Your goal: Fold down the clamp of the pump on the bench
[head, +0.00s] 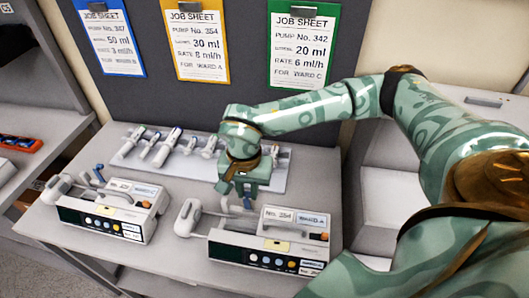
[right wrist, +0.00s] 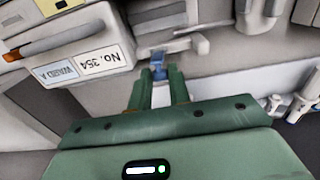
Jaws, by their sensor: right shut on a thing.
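Two white infusion pumps stand on the grey bench (head: 165,262). The right pump (head: 262,236) bears the labels "No. 354" and "WARD A" and also shows upside down in the right wrist view (right wrist: 75,55). Its blue clamp (right wrist: 158,58) is between my right fingertips. My right gripper (head: 246,198) is shut on that clamp, just behind the pump's top; it also fills the lower right wrist view (right wrist: 160,82). The left pump (head: 108,206) has its own blue clamp (head: 98,173) standing up. My left gripper is not in view.
A pale tray (head: 270,186) with several syringes (head: 166,147) lies behind the pumps, partly hidden by my right arm. Three job sheets (head: 304,48) hang on the dark board. A side shelf with an orange-edged item (head: 20,143) is at left.

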